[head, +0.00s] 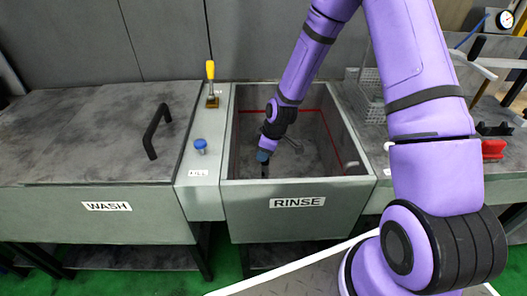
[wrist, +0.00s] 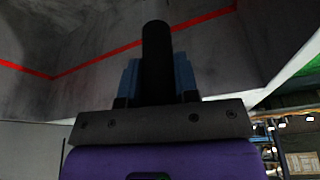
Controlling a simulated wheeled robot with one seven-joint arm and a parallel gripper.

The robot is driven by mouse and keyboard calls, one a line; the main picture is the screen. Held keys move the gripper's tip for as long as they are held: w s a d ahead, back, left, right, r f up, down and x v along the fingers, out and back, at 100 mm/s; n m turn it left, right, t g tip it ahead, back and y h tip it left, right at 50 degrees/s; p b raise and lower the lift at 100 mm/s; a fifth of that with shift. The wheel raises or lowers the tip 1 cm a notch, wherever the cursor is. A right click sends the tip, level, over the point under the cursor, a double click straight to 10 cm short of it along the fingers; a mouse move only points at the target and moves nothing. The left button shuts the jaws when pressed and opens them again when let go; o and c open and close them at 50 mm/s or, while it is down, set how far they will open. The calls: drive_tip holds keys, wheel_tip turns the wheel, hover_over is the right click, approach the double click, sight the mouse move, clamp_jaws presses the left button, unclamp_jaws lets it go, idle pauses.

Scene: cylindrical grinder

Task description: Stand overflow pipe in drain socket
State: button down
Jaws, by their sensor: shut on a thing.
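My gripper (head: 263,156) is inside the open RINSE tank (head: 297,203), low down near its front left part. In the wrist view its two blue fingers (wrist: 157,75) are shut on a dark overflow pipe (wrist: 157,45), which sticks out past the fingertips. In the head view a short dark length of the pipe (head: 264,171) shows below the fingers, roughly upright. Whether its lower end touches the tank floor cannot be told. The drain socket cannot be made out in either view.
A red line (head: 328,128) runs round the tank's inner walls. A small grey fitting (head: 292,144) shows behind the gripper. On the left are a blue knob (head: 200,146), a yellow-handled lever (head: 211,72) and the closed WASH lid (head: 90,130). A wire basket (head: 369,92) stands right.

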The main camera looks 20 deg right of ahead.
drive_tip(key=shift+f, duration=0.4)
drive_tip(key=shift+c, duration=1.5)
unclamp_jaws()
drive_tip(key=shift+r, duration=5.05)
